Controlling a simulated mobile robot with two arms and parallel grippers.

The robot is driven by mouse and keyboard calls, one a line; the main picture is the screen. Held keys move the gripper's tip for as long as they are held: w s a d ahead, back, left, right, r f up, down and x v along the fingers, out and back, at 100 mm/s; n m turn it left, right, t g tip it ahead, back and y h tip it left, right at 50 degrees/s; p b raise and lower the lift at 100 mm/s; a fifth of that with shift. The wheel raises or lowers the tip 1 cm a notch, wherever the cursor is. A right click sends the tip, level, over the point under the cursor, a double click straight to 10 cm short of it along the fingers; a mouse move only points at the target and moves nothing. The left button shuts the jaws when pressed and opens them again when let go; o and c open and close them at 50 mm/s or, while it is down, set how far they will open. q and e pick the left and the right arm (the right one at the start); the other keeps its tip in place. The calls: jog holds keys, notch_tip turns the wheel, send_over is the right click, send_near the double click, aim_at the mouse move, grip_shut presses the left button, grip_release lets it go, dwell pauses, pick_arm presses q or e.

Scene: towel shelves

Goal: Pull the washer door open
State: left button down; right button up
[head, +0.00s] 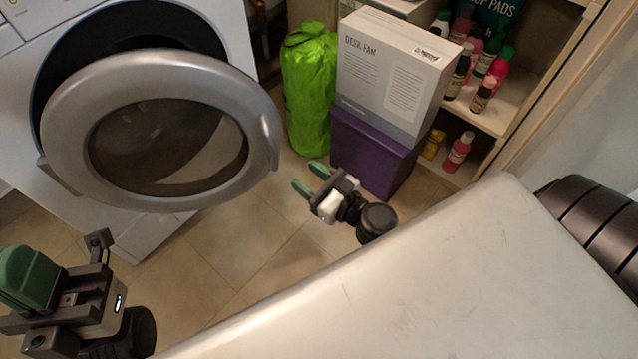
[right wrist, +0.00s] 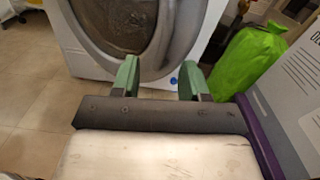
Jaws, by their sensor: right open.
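The white washer (head: 222,22) stands at the left. Its round door (head: 165,72), a grey ring around dark glass, stands away from the body, with the dark opening showing behind its top and left. A handle-like notch (head: 268,135) is on the door's right edge. My right gripper (head: 308,177) is open and empty, to the right of and below the door's right edge, not touching it. In the right wrist view its fingers (right wrist: 160,78) are spread, with the door (right wrist: 180,35) beyond them. My left gripper (head: 62,262) is at the lower left, below the door; its jaw gap is unclear.
A green bag (head: 310,85), a purple box (head: 365,155) and a desk fan box (head: 390,75) stand right of the washer. A shelf (head: 508,112) with several bottles is at the upper right. Tiled floor (head: 240,240) is clear below the door.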

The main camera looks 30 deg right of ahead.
jog(key=shift+b+v, duration=0.35)
jog(key=shift+v, duration=0.9)
